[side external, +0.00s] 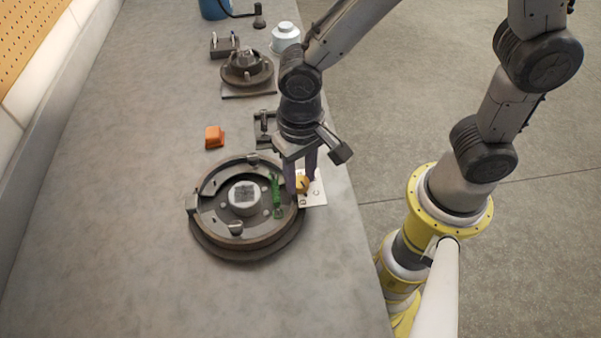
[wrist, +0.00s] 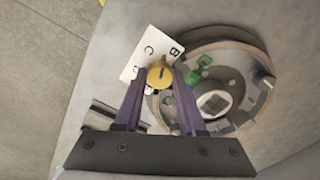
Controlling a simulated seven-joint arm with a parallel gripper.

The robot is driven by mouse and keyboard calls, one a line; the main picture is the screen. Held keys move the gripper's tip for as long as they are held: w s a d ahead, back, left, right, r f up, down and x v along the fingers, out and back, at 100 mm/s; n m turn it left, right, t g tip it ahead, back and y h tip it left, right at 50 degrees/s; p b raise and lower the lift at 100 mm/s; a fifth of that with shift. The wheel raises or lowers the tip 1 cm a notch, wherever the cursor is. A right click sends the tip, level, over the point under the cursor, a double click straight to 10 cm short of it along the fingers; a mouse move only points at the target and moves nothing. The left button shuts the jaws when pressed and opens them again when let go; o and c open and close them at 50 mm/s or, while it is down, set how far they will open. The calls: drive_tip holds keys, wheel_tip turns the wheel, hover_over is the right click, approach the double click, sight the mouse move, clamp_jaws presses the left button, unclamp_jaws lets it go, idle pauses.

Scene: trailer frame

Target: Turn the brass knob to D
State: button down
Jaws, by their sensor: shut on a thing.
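The brass knob (side external: 302,184) sits on a white letter card (side external: 316,192) at the right edge of the bench. My gripper (side external: 301,180) points down with its purple fingers on either side of the knob and is shut on it. In the wrist view the knob (wrist: 160,77) is between the fingertips (wrist: 159,70), with a dark mark on its top. The card (wrist: 143,55) shows B and C there; another letter is partly hidden by the left finger. In the side view, D and C are readable. I cannot tell which letter the mark points to.
A round brake drum assembly (side external: 216,229) with a green lever (side external: 277,196) stands close left of the knob. The bench's left and front are clear.

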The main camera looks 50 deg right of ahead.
sight(300, 181)
drive_tip(key=n, duration=0.5)
drive_tip(key=shift+r+n, duration=0.1)
drive_tip(key=shift+n, duration=0.2)
drive_tip(key=n, duration=0.9)
drive_tip(key=shift+n, duration=0.4)
drive_tip(key=n, duration=0.4)
drive_tip(key=shift+n, duration=0.3)
drive_tip(key=c, duration=0.5)
unclamp_jaws()
wheel_tip(300, 181, up, 14)
